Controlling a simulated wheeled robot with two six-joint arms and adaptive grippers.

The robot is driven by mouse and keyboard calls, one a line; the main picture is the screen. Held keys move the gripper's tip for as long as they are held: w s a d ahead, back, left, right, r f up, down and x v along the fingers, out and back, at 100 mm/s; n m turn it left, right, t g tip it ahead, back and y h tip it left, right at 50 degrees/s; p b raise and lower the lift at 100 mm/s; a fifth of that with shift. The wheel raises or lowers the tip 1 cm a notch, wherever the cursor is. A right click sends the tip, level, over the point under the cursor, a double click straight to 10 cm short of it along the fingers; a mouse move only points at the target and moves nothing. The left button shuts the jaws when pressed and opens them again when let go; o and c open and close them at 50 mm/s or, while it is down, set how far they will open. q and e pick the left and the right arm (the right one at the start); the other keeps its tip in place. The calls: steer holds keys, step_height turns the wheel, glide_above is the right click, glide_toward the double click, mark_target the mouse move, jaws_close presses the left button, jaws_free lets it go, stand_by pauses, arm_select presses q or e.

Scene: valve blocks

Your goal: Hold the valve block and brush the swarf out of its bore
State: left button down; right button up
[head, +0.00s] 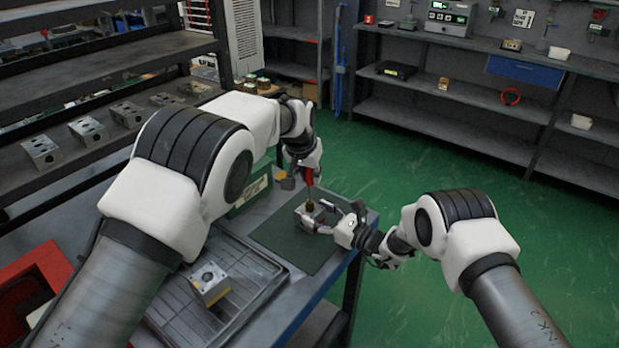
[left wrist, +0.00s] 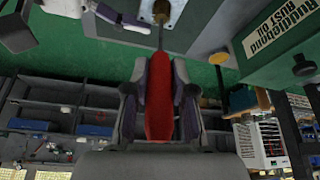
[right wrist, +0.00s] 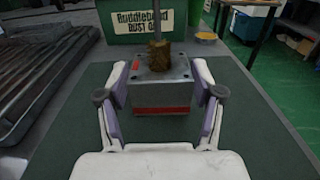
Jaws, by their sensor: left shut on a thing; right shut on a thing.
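The valve block (head: 307,217) is a grey metal block standing on a dark mat. In the right wrist view the block (right wrist: 161,98) shows a red band on its near side and sits between the fingers of my right gripper (right wrist: 160,84), which is shut on it. My left gripper (head: 306,165) is shut on the red handle (left wrist: 159,95) of a brush. The brush points down, and its brown bristles (right wrist: 159,55) show at the top face of the block, over the bore. How far the tip is in the bore is hidden, and I cannot make out swarf.
A grey tray (head: 258,258) on the bench holds another block (head: 209,283). The dark mat (head: 281,242) has bare room around the held block. A green labelled box (right wrist: 150,20) stands behind. A red bin (head: 40,275) is at the left, beside shelves with several blocks.

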arm_select(q)
steer(key=shift+r, duration=0.45)
steer(key=shift+f, duration=0.15)
steer(key=shift+f, duration=0.95)
steer(key=shift+w+r, duration=0.1)
steer(key=shift+r, duration=4.45)
arm_select(e)
steer(key=o, duration=1.6)
steer(key=shift+o, duration=0.2)
